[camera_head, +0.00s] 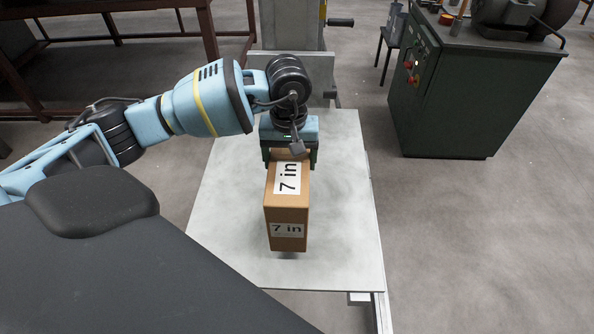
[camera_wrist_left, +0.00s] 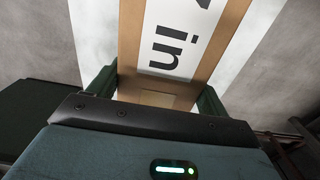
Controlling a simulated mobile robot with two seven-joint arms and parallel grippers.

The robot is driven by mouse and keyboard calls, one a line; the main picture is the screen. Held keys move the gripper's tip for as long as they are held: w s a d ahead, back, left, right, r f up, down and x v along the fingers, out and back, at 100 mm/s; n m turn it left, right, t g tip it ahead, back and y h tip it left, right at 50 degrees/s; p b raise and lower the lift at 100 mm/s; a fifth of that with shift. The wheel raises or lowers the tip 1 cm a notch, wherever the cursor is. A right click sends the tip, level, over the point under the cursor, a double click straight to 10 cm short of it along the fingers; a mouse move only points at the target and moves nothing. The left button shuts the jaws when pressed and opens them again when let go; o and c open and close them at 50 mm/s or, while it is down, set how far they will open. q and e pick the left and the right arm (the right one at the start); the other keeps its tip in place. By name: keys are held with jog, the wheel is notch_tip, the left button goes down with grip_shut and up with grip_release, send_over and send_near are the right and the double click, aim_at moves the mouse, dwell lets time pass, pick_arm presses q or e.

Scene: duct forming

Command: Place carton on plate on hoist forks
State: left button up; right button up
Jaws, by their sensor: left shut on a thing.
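A brown carton (camera_head: 287,214) with white "7 in" labels is upright in the head view, over the middle of a pale grey plate (camera_head: 225,235). My left gripper (camera_head: 290,160) is shut on the carton's upper end, one finger on each side. In the left wrist view the carton (camera_wrist_left: 138,45) lies between the two green fingers of my left gripper (camera_wrist_left: 155,88). A small dark shadow shows under the carton's lower edge; I cannot tell whether it touches the plate. A pale metal fork end (camera_head: 380,312) shows under the plate's near right corner. My right gripper is not in view.
A grey hoist column (camera_head: 290,25) stands behind the plate. A dark green cabinet (camera_head: 460,95) with buttons stands at the right. A brown metal frame (camera_head: 110,45) is at the back left. The floor right of the plate is clear.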

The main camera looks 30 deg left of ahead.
pick_arm(q)
jog(key=w+a, duration=0.4)
jog(key=a, duration=0.1)
jog(key=shift+f, duration=0.15)
jog(key=shift+w+a, duration=0.1)
jog(key=shift+w+a+f, duration=0.1)
jog(key=shift+a+f, duration=0.05)
jog(key=shift+f, duration=0.75)
jog(key=shift+w+a+f, duration=0.1)
jog(key=shift+a+f, duration=0.05)
jog(key=shift+f, duration=0.9)
jog(key=o, duration=2)
jog(key=shift+s, duration=0.1)
jog(key=shift+o, duration=0.2)
notch_tip(320, 180, up, 12)
jog(key=shift+r+p, duration=0.1)
jog(key=shift+p, duration=0.2)
